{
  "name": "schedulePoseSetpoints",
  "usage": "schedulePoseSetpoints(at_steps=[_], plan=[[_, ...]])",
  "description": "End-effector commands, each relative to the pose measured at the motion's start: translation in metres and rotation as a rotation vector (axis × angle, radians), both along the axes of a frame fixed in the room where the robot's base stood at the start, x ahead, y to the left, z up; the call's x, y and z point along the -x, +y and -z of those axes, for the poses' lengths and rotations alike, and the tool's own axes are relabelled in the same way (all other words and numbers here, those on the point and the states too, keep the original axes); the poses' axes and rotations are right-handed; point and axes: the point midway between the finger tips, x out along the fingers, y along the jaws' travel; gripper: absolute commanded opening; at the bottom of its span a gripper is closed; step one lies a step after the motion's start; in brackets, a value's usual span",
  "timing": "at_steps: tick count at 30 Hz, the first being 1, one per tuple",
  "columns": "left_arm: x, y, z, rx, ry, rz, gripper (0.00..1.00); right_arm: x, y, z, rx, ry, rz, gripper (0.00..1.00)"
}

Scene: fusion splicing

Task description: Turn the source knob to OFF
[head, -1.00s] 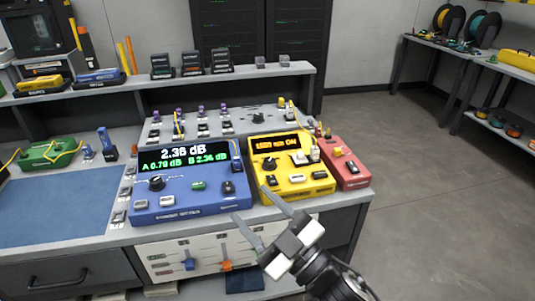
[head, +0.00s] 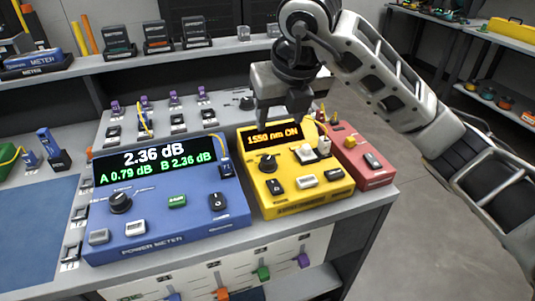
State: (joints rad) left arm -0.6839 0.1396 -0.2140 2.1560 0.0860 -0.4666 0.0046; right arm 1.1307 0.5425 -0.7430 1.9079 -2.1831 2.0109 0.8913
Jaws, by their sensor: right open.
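The yellow source box (head: 292,203) stands on the bench, and its display (head: 271,136) reads "1550 nm ON". Its black source knob (head: 268,163) sits at the left of its front panel, below the display. My right gripper (head: 284,120) is open and empty, pointing down above the back of the yellow box. It is above and behind the knob and apart from it. The fingers overlap the top edge of the display in the picture. My left gripper is not in view.
The blue power meter (head: 165,195) stands left of the source box and reads 2.36 dB. A red box (head: 357,158) stands close on the right. White connectors (head: 314,150) with a yellow cable sit on the yellow box. A blue mat (head: 30,235) lies at left.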

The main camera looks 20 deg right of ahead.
Motion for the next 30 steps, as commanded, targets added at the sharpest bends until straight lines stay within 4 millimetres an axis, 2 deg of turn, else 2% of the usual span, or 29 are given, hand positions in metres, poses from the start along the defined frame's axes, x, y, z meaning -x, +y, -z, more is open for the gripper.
schedulePoseSetpoints(at_steps=[6, 18, 24, 30], plan=[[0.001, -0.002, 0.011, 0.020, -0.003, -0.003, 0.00, -0.015, 0.003, 0.046, -0.008, 0.011, -0.002, 0.54], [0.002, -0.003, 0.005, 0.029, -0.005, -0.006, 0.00, -0.046, 0.003, 0.116, -0.005, 0.009, -0.003, 0.54], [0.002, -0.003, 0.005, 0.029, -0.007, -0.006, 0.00, -0.054, 0.003, 0.134, -0.005, 0.006, -0.005, 0.54], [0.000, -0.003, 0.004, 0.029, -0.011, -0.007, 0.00, -0.056, 0.003, 0.138, -0.004, 0.004, -0.005, 0.54]])
